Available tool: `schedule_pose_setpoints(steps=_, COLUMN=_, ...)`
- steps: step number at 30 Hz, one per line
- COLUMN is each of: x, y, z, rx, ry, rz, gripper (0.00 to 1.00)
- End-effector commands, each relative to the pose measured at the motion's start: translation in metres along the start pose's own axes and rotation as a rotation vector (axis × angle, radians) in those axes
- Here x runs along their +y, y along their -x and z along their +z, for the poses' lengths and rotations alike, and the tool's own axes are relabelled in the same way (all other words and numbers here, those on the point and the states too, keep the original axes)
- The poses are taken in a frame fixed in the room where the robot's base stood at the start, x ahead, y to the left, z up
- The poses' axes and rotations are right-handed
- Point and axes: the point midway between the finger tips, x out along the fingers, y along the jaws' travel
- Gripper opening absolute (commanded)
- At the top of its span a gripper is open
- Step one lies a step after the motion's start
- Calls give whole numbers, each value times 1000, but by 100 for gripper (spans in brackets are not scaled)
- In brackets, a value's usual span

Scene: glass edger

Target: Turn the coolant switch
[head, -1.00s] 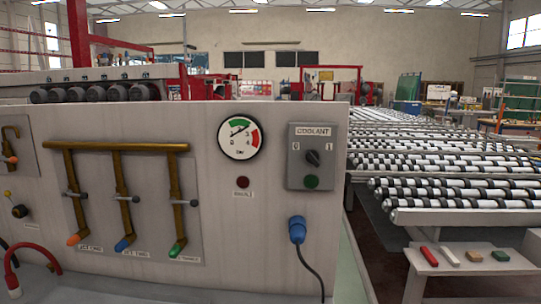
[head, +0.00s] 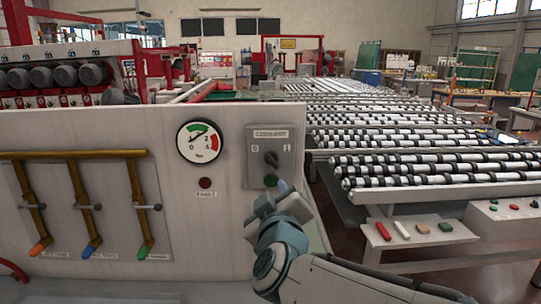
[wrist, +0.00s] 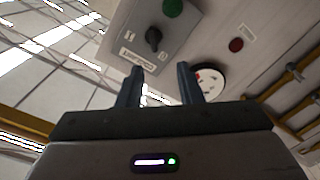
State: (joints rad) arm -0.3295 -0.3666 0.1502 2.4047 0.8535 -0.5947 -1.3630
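The coolant switch (head: 271,160) is a black rotary knob on a grey box labelled COOLANT (head: 285,140), between marks 0 and 1. Its upper end leans left, toward the 0. In the wrist view the knob (wrist: 154,38) appears upside down, beyond my fingertips and apart from them. My gripper (wrist: 160,66) is open and empty, its two dark fingers spread below the switch box in that picture. In the head view my arm rises from the lower right to just below the box; the fingers cannot be made out there.
A green button (head: 270,181) sits below the knob, close to my arm in the head view. A pressure gauge (head: 199,142) and red lamp (head: 205,183) are left of the box. Brass pipes with valves (head: 80,205) are farther left. A roller conveyor (head: 430,165) stands right.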

Motion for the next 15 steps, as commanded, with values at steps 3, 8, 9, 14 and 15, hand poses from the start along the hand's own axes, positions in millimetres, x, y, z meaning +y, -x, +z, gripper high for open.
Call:
schedule_pose_setpoints(steps=3, x=6, y=-1, z=-5, rx=1, ry=21, rz=34, gripper=33)
schedule_pose_setpoints(steps=8, x=7, y=-14, z=-4, rx=0, ry=25, rz=38, gripper=33)
schedule_pose_setpoints(steps=9, x=7, y=-19, z=-4, rx=-1, ry=25, rz=37, gripper=33)
schedule_pose_setpoints(steps=14, x=8, y=-45, z=-4, rx=-1, ry=24, rz=37, gripper=33)
schedule_pose_setpoints(steps=15, x=8, y=-51, z=-4, rx=-1, ry=24, rz=37, gripper=33)
